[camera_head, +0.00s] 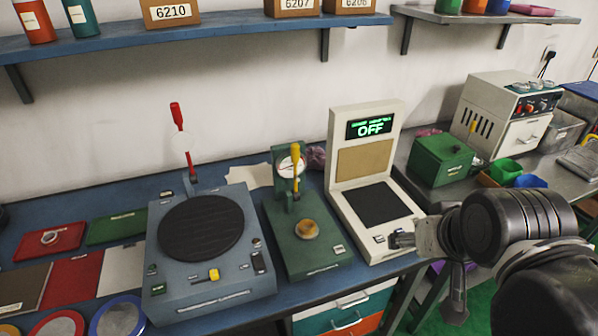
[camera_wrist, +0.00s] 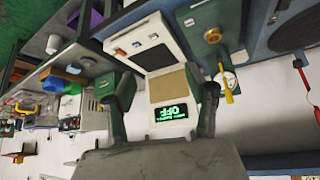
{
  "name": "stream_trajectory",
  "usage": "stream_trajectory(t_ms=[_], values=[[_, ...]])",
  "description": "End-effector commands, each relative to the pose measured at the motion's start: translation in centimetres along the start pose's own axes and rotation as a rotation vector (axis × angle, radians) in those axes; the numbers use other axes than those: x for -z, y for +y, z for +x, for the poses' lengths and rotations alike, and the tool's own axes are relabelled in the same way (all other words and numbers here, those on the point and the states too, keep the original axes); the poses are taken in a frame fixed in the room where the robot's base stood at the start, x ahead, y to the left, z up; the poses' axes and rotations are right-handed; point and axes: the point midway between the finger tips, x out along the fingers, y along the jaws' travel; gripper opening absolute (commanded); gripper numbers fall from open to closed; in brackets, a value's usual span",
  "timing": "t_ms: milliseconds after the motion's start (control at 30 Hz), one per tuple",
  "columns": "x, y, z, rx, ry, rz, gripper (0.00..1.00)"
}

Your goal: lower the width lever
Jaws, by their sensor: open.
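Two upright levers show, and I cannot read which is for width. A yellow-handled lever (camera_head: 296,157) stands on a green gauge stand (camera_head: 290,240) with a white dial; this lever also shows in the wrist view (camera_wrist: 227,90). A red-handled lever (camera_head: 178,125) stands raised behind the blue-grey machine (camera_head: 160,285) with a round dark plate; its red part shows at the right edge of the wrist view. My gripper (camera_head: 425,274) is open and empty, right of both levers, near the front of the white display device. In the wrist view, its fingers (camera_wrist: 158,75) stand apart before that device.
The white device (camera_head: 337,190) reads OFF and stands right of the green stand. A green box (camera_head: 440,160) and a beige cabinet (camera_head: 485,115) are farther right. A blue shelf (camera_head: 240,33) with boxes hangs above. Coloured mats lie at the left.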

Motion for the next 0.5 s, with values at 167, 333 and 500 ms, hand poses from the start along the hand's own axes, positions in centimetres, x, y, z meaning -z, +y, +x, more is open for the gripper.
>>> stream_trajectory(t_ms=[167,333,500], values=[[0.7,-0.6,0.5,0.029,-0.009,0.028,0.25],[2.2,-2.1,1.8,0.108,-0.031,0.097,0.02],[4.3,-4.0,3.3,0.206,-0.055,0.179,0.0]])
